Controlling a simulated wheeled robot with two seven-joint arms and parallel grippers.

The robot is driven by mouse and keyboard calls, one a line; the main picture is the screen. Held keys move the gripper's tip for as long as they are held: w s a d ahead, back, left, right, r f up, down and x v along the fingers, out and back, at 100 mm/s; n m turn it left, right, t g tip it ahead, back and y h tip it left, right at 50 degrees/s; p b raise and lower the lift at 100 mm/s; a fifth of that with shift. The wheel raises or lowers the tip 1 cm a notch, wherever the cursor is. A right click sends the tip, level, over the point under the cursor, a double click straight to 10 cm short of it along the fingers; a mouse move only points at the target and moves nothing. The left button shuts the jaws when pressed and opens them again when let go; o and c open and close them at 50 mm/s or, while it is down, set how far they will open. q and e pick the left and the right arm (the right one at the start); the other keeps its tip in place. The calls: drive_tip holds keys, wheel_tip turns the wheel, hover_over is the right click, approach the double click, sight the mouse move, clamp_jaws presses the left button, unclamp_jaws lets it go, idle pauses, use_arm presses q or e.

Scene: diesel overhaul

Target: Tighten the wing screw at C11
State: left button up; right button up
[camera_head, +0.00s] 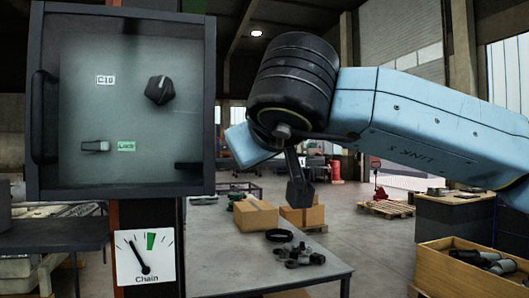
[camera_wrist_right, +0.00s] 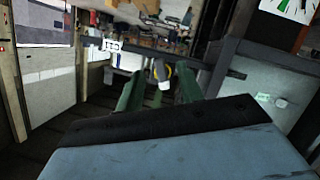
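A framed cabinet with a grey-green front panel (camera_head: 130,120) fills the left of the head view. I cannot identify the wing screw for certain. My right gripper (camera_head: 300,185) hangs right of the cabinet, clear of it. In the wrist view its fingers (camera_wrist_right: 159,92) appear apart, with no held object clear between them. The cabinet edge (camera_wrist_right: 238,72) shows there at right. My left gripper is not visible.
A chain gauge (camera_head: 146,257) sits below the cabinet. A grey table (camera_head: 225,270) behind holds cardboard boxes (camera_head: 255,215) and small dark parts (camera_head: 297,255). A wooden crate (camera_head: 455,275) with parts stands at lower right. Open floor (camera_head: 375,240) lies between table and crate.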

drive_tip(key=shift+w, duration=0.15)
drive_tip(key=shift+w+a, duration=0.3)
drive_tip(key=shift+w, duration=0.6)
drive_tip(key=shift+w+a, duration=0.25)
drive_tip(key=shift+w, duration=0.65)
clamp_jaws()
drive_tip(key=m+y+b, duration=0.2)
drive_tip(key=m, duration=0.1)
drive_tip(key=shift+m+g, duration=0.3)
drive_tip(key=shift+g, duration=0.1)
